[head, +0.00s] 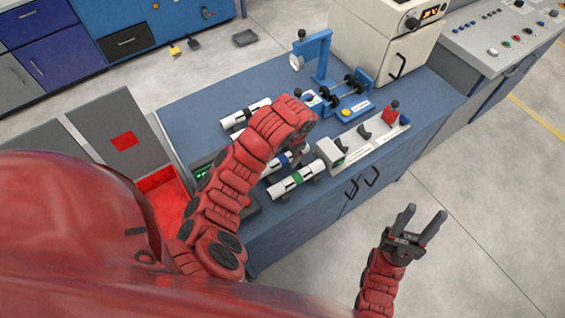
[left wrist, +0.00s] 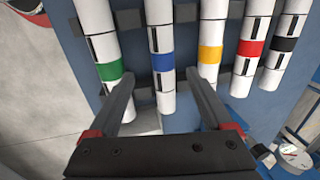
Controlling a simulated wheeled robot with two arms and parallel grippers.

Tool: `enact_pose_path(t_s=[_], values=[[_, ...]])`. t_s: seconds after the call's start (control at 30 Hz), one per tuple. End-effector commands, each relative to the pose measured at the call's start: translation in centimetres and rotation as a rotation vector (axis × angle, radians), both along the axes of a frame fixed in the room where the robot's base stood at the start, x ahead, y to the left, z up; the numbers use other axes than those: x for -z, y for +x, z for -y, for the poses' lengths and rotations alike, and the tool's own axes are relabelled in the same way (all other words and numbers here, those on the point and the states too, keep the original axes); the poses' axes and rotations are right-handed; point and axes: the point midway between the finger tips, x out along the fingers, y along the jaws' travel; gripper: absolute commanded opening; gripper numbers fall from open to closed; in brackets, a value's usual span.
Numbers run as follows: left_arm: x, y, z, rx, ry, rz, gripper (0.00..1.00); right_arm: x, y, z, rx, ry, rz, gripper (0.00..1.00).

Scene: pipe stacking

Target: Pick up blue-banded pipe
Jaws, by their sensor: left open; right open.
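The blue-banded pipe (left wrist: 163,62) is white and lies among several banded pipes. In the left wrist view it runs between the two fingers of my open left gripper (left wrist: 162,78). I cannot tell how far the fingers are above it. In the head view my left arm covers much of it, and its blue band (head: 283,160) shows beside the arm. The left fingers are mostly hidden there. My right gripper (head: 424,213) is open and empty over the floor, right of the bench.
The green-banded pipe (left wrist: 110,70) lies left of the blue one, and the yellow-banded pipe (left wrist: 210,55) right of it. The red-banded (left wrist: 250,48) and black-banded (left wrist: 284,44) pipes follow. A grey switch fixture (head: 365,140) and blue stand (head: 345,105) occupy the blue bench (head: 205,90).

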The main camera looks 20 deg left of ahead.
Motion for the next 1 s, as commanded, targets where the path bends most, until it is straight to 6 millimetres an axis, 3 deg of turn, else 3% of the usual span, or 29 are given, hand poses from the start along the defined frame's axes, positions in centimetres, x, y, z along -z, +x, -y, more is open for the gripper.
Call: enact_pose_path(t_s=[0.3, 0.5, 0.8, 1.0], values=[[2.6, 0.2, -1.1, 0.0, 0.003, -0.005, 0.84, -2.2, 0.0, 0.0, 0.0, 0.0, 0.0, 0.5], [4.6, 0.6, -1.2, 0.001, -0.001, 0.0, 0.84, -2.6, 0.0, 0.0, 0.0, 0.0, 0.0, 0.5], [5.1, 0.7, -1.3, 0.0, -0.001, 0.002, 0.84, -2.5, 0.0, 0.0, 0.0, 0.0, 0.0, 0.5], [5.0, 0.7, -1.4, 0.0, -0.001, 0.002, 0.5, -2.5, 0.0, 0.0, 0.0, 0.0, 0.0, 0.5]])
